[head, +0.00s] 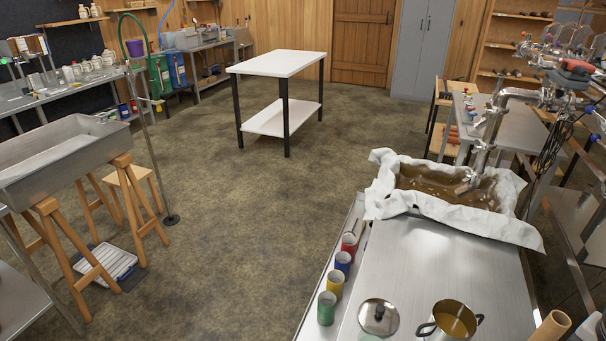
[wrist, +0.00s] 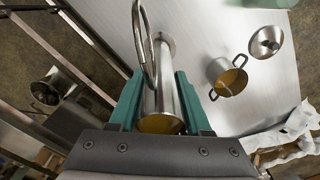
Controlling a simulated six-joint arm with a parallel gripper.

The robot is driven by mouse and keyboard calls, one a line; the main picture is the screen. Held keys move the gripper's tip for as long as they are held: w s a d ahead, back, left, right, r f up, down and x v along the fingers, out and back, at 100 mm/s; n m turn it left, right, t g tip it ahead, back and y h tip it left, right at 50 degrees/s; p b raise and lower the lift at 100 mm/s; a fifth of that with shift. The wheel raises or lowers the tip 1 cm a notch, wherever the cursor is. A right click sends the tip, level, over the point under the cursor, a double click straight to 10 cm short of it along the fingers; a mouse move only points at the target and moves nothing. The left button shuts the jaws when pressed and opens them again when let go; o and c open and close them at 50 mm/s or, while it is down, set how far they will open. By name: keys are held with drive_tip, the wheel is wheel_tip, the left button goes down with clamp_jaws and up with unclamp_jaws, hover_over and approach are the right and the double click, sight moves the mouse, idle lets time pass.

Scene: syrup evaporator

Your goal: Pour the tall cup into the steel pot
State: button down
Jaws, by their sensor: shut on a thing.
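The tall cup (wrist: 160,85) is a narrow steel cylinder with a large loop handle, seen in the wrist view. Amber liquid shows in its mouth, at the end nearest the camera. My gripper (wrist: 158,95) has teal fingers on both sides of the cup and is shut on it. I cannot tell whether the cup's base touches the counter. The steel pot (wrist: 228,78) stands apart to the right of the cup, with two dark handles and amber liquid inside. It also shows in the head view (head: 452,318). The gripper and cup are not visible in the head view.
A round lid (head: 378,316) with a dark knob lies beside the pot on the steel counter (head: 420,265). Several coloured cans (head: 336,283) line the counter's left side. A cloth-draped pan (head: 440,190) of brown liquid stands at the far end. Another pot (wrist: 46,90) shows at left in the wrist view.

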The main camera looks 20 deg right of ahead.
drive_tip(key=w+d, duration=0.3)
drive_tip(key=w, duration=0.9)
drive_tip(key=w+d+f, duration=0.1)
drive_tip(key=w+d, duration=0.3)
drive_tip(key=w, duration=0.8)
drive_tip(key=shift+t, duration=0.3)
drive_tip(key=shift+w+a+r+t+y, duration=0.1)
drive_tip(key=shift+w+t+y, duration=0.15)
drive_tip(key=shift+t, duration=0.4)
drive_tip(key=shift+w+r+t+y, duration=0.1)
drive_tip(key=shift+w+t+y, duration=0.15)
drive_tip(key=shift+t, duration=0.4)
drive_tip(key=shift+w+t, duration=0.1)
drive_tip(key=shift+t, duration=0.2)
drive_tip(key=t, duration=0.2)
hover_over(436, 305)
wheel_tip(436, 305, down, 10)
drive_tip(key=shift+y, duration=0.4)
drive_tip(key=shift+f+t, duration=0.2)
drive_tip(key=shift+t, duration=0.4)
